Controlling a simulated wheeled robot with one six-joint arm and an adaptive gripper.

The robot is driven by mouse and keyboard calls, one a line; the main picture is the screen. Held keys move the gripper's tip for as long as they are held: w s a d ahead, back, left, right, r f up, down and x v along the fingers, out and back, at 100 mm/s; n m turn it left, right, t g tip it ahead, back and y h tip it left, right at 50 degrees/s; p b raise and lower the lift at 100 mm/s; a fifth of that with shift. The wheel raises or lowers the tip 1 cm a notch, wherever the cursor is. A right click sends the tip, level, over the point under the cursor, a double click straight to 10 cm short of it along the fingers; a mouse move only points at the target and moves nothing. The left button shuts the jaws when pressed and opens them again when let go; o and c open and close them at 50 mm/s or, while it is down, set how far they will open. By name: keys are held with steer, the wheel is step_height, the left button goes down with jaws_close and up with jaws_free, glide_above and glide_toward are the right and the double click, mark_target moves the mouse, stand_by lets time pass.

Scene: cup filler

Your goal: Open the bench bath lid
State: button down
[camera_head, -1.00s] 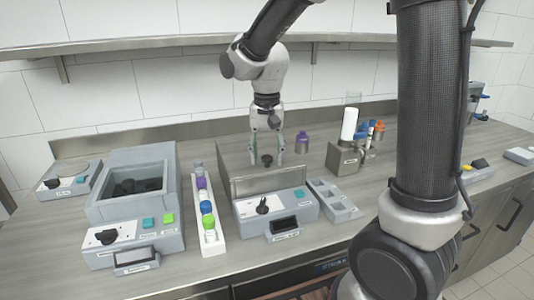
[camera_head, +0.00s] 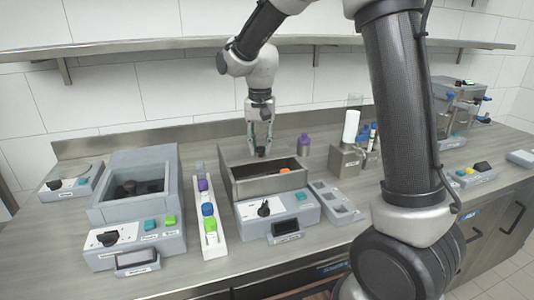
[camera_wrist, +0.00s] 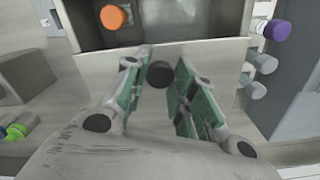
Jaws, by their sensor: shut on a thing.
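The bench bath (camera_head: 278,211) is the grey box in the middle of the bench, with a black knob and a display on its front. Its basin is uncovered at least in part, and an orange-topped thing (camera_head: 284,170) shows inside, also visible in the wrist view (camera_wrist: 113,17). My gripper (camera_head: 260,146) points down over the basin's back edge. It is shut on the black lid knob (camera_wrist: 159,74), which sits between its green-padded fingers in the wrist view.
A second grey bath (camera_head: 137,206) stands at left, with a white rack (camera_head: 209,222) of coloured caps beside it. A grey compartment tray (camera_head: 337,202) is close on the right. A purple bottle (camera_head: 303,146) stands behind right. A shelf (camera_head: 150,45) runs along the wall above.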

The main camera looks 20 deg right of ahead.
steer(key=w, duration=0.4)
steer(key=shift+w, duration=0.3)
steer(key=c, duration=1.1)
jaws_free()
steer(key=shift+c, duration=0.2)
step_height(320, 180, up, 12)
